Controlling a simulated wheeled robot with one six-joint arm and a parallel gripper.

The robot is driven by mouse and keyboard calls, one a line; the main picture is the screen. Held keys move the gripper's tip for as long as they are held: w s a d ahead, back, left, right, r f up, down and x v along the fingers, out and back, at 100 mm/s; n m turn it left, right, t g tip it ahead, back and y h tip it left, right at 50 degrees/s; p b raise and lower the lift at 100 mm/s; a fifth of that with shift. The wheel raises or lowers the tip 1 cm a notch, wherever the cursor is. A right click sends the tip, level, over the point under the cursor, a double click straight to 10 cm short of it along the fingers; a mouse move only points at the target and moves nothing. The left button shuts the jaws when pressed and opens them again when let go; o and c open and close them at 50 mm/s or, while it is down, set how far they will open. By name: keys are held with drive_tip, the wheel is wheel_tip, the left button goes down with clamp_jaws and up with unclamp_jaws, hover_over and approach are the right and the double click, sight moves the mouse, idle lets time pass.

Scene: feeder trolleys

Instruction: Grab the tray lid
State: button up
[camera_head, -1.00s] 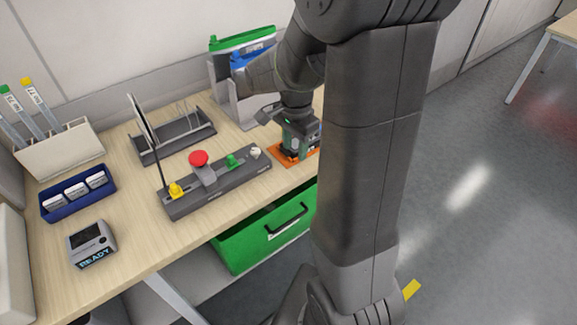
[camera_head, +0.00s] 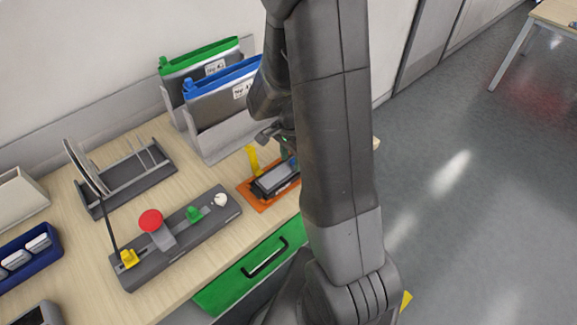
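I cannot tell for sure which thing is the tray lid. A thin dark-rimmed panel (camera_head: 84,168) stands tilted in a grey slotted rack (camera_head: 150,178) on the left of the bench. An orange tray (camera_head: 254,200) on the bench holds a dark device (camera_head: 275,179) with a pale top, and a yellow piece (camera_head: 253,158) stands upright at its back. My gripper (camera_head: 272,136) is above and behind the orange tray, well right of the rack. My arm hides most of it, so its fingers and anything between them do not show clearly.
A grey control bar (camera_head: 170,255) with a red button (camera_head: 150,220) lies in front of the rack. Folders with green (camera_head: 200,55) and blue (camera_head: 222,77) edges stand in a holder at the back. A green drawer (camera_head: 215,298) is under the bench edge. Open floor lies right.

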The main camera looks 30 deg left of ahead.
clamp_jaws()
drive_tip(key=shift+r, duration=0.15)
